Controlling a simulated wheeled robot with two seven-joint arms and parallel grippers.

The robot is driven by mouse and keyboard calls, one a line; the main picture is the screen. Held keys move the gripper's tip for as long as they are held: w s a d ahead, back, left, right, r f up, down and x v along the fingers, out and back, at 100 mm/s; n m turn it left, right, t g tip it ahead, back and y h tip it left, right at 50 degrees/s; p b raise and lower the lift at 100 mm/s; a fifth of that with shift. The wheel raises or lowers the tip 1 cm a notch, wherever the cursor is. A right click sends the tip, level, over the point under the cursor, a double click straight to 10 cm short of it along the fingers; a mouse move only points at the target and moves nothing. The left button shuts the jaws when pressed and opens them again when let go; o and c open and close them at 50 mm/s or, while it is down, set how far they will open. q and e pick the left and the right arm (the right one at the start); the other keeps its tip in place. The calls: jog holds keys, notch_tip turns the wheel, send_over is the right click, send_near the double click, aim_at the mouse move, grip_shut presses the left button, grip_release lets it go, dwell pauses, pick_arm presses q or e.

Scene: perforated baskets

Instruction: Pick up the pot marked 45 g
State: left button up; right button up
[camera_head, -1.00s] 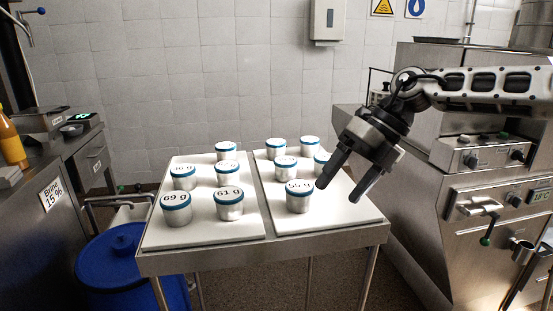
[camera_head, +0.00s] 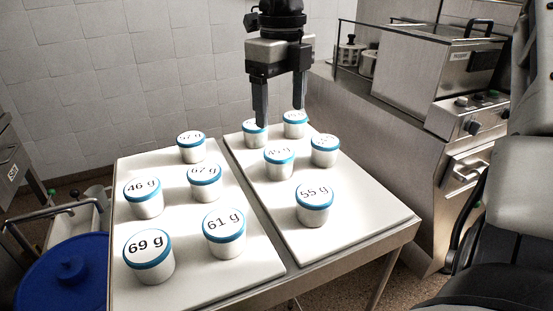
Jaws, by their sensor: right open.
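The pot whose lid seems to read 45 g (camera_head: 279,165) is white with a blue rim and stands upright on the right-hand white board (camera_head: 345,232). Its print is small and not fully sharp. My right gripper (camera_head: 280,115) points down with its two dark fingers apart and empty. In the picture it is just above and behind that pot, over the back of the board. Its left finger partly covers a back pot (camera_head: 254,138), whose label I cannot read. My left gripper is not in view.
Close by stand a pot with an unclear label (camera_head: 325,152), another back pot (camera_head: 295,126) and the 55 g pot (camera_head: 314,210). The left board (camera_head: 195,277) holds several more pots, including 46 g, 61 g and 69 g. A steel machine (camera_head: 385,150) stands behind right.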

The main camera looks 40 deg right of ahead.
aim_at(279, 152)
notch_tip(279, 152, down, 10)
jog(key=shift+w+a+f+p, duration=0.1)
jog(key=shift+p, duration=0.7)
jog(key=c, duration=1)
